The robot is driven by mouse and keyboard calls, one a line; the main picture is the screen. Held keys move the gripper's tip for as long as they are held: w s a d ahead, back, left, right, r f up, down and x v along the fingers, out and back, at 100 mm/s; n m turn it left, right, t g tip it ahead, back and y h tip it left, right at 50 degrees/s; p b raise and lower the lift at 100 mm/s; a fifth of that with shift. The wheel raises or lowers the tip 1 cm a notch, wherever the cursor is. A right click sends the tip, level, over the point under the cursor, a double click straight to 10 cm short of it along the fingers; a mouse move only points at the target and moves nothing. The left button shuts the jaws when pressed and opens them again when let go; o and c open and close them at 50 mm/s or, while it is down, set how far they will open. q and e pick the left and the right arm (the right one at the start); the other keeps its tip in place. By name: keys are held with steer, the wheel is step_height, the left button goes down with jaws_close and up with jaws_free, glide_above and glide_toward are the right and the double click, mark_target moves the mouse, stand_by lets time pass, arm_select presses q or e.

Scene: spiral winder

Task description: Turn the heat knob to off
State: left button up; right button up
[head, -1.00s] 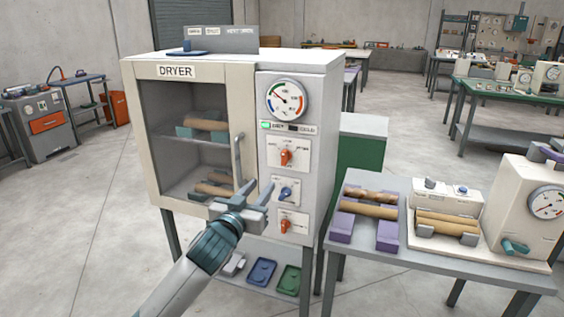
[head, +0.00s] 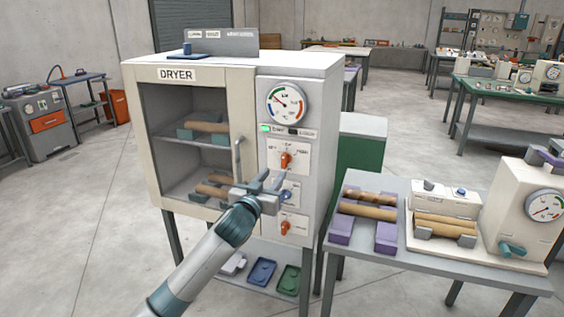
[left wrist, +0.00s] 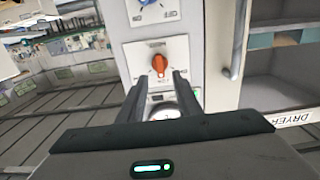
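The dryer (head: 190,62) has a control panel with an upper orange knob (head: 286,160), a blue middle knob (head: 287,195) and a lower orange knob (head: 286,228). Their labels are too small to read surely, so I cannot tell which is marked heat. My left gripper (head: 268,178) is open and empty in front of the panel, between the upper and middle knob heights. In the left wrist view, which is upside down, the upper orange knob (left wrist: 160,64) stands just beyond the gap between the open fingertips (left wrist: 159,80), apparently untouched.
The dryer's door handle (head: 237,160) stands out just left of the gripper. A round gauge (head: 288,102) and a lit green lamp (head: 266,128) are above the knobs. A grey table (head: 385,268) with rods and a winder machine is at the right.

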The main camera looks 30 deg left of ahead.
mark_target(283, 163)
arm_select(q)
steer(key=p+x, duration=0.2)
steer(key=x, duration=0.6)
steer(key=shift+w, duration=0.2)
jaws_close()
